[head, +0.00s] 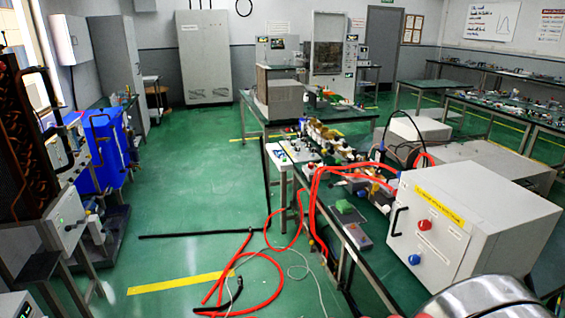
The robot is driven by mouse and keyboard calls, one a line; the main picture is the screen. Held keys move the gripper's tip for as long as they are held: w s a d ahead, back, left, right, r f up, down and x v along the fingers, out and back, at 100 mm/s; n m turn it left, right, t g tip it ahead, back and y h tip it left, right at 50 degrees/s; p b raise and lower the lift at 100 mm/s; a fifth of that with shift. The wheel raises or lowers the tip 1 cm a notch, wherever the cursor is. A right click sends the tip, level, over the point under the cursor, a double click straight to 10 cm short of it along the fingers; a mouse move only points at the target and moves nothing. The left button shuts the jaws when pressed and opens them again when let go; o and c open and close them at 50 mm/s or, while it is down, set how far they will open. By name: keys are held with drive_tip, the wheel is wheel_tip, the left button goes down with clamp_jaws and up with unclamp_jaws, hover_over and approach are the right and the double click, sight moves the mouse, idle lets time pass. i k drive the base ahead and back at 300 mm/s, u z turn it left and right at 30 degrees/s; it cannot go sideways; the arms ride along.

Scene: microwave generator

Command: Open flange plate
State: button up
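I cannot pick out a flange plate for certain in the head view. A row of small metal and brass-coloured fittings (322,133) runs along the middle bench, too small to tell whether a flange plate is among them. A light grey cabinet (475,225) stands at the right end of this bench, with a black handle, a red knob (424,225), a blue knob (414,259) and a yellow label on its front. My gripper is not in view. A shiny rounded metal part at the bottom right corner seems to be part of my arm.
Red hoses (262,290) and a thin pale cable loop across the floor left of the middle bench (352,243). A black bar (195,235) lies on the floor. Blue equipment (103,150) stands at left. The green floor (190,190) between is mostly clear.

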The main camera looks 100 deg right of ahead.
sight(393, 181)
drive_tip(key=z, duration=3.6)
drive_tip(key=i, duration=1.95)
